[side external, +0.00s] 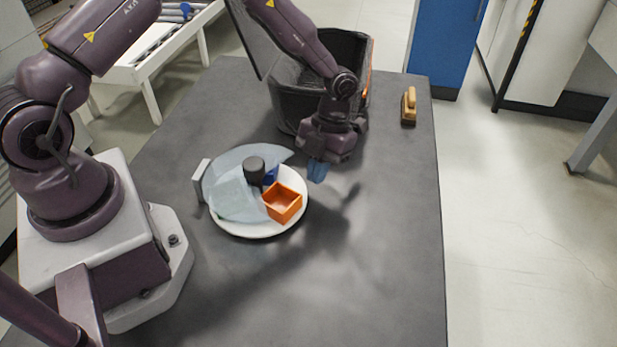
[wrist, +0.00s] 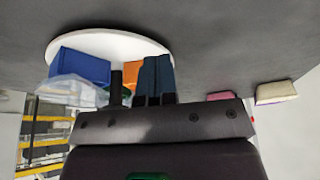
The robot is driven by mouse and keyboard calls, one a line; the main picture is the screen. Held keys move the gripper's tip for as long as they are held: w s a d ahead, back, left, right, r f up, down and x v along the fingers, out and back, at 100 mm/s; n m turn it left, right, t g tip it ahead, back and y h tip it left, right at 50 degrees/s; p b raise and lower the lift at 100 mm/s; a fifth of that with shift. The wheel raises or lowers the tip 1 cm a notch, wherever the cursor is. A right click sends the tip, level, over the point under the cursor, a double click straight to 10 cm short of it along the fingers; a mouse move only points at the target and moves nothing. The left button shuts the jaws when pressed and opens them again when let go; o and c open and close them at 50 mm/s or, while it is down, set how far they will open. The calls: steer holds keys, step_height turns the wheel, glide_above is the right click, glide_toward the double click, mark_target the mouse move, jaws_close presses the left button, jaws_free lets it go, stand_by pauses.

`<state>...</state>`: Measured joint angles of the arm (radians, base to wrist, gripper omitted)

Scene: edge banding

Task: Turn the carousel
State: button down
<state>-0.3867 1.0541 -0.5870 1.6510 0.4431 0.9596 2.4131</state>
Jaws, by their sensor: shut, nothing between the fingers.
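The carousel is a white round plate (side external: 245,230) on the grey table. A clear pale-blue cover (side external: 231,199) lies over its left and back parts, with a dark knob (side external: 254,171) at the middle. An open orange box (side external: 283,201) sits on the uncovered front right part, and a blue box (side external: 270,176) shows partly behind it. My gripper (side external: 317,172) is shut and empty, with blue fingertips, just right of the plate's back right edge. In the wrist view, the shut fingers (wrist: 155,80) overlap the plate (wrist: 110,42) beside the orange box (wrist: 132,74); contact cannot be told.
A black bin (side external: 290,105) stands behind my gripper at the table's back. A wooden-handled brush (side external: 409,106) is at the back right. A small grey upright block (side external: 201,180) stands at the plate's left edge. The table's front and right are clear.

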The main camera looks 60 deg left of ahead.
mark_target(299, 212)
steer(key=shift+s+d+r, duration=0.1)
steer(key=shift+s+d, duration=0.2)
steer(key=shift+s, duration=0.4)
steer(key=shift+s+d+r, duration=0.1)
steer(key=shift+s+d, duration=0.15)
steer(key=shift+s, duration=0.45)
steer(key=shift+d, duration=0.1)
steer(key=shift+s+d+m, duration=0.15)
steer(key=shift+s+m, duration=0.05)
steer(key=shift+m, duration=0.2)
steer(key=shift+s+d+m+y, duration=0.4)
steer(key=shift+m, duration=0.2)
